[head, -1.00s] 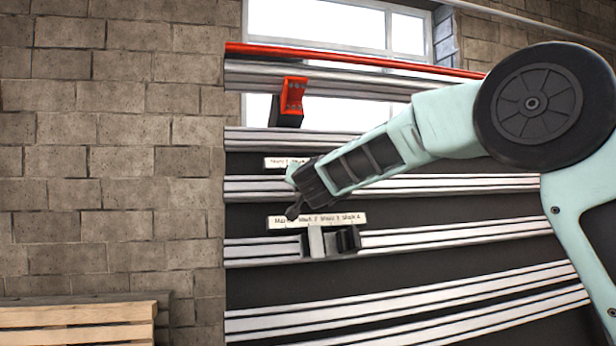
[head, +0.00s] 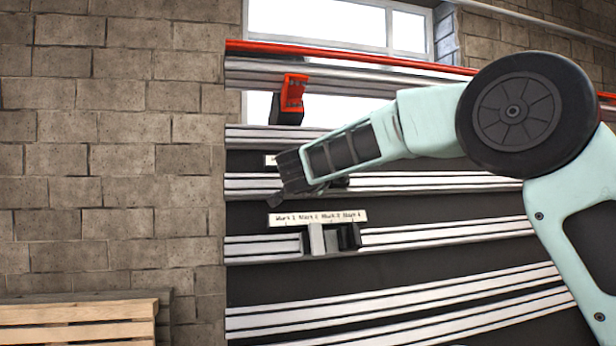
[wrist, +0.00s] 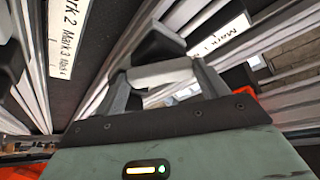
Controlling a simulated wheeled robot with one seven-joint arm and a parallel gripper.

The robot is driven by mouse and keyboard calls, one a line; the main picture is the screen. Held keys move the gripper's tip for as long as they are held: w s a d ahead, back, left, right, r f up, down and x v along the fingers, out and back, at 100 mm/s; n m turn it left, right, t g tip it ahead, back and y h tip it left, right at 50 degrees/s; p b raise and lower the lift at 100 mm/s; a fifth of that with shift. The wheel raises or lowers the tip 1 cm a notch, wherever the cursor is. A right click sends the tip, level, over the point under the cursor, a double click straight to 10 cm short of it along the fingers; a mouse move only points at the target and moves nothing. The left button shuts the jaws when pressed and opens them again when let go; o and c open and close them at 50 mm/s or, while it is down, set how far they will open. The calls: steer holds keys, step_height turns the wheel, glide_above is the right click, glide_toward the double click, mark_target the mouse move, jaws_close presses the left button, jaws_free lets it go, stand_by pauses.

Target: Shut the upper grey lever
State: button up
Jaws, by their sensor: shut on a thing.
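My gripper (head: 283,186) is at the upper rail in the head view and covers most of what is there. In the wrist view its two grey fingers (wrist: 159,72) are shut on a light grey bar, the upper grey lever (wrist: 165,75). A black block (wrist: 154,40) sits just beyond it. In the head view, the lever is hidden behind my gripper; a dark part (head: 338,183) shows to its right. The upper label (head: 270,160) is mostly covered; part of it, reading "Mark 1", shows in the wrist view (wrist: 222,36).
A lower grey lever (head: 317,240) stands beside a black block (head: 348,237) on the rail below, under a Mark label (head: 318,218). A red bracket (head: 293,93) is on the top rail. Wooden pallets (head: 80,322) lie at the bottom left by the block wall (head: 110,150).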

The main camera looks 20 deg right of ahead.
steer(key=shift+w+a+r+m+g+h, duration=0.25)
steer(key=shift+m+g, duration=0.65)
steer(key=shift+m, duration=0.95)
steer(key=shift+s+d+m+g+h, duration=0.1)
steer(key=shift+m+g+h, duration=0.25)
steer(key=shift+m+g, duration=1.05)
steer(key=shift+w+a+r+m+g+h, duration=0.15)
steer(key=shift+m+g+h, duration=0.2)
steer(key=shift+m, duration=2)
steer(key=o, duration=0.7)
steer(key=shift+s, duration=0.1)
steer(key=b+v, duration=0.4)
steer(key=v, duration=1.3)
steer(key=shift+r, duration=0.25)
steer(key=shift+s, duration=0.1)
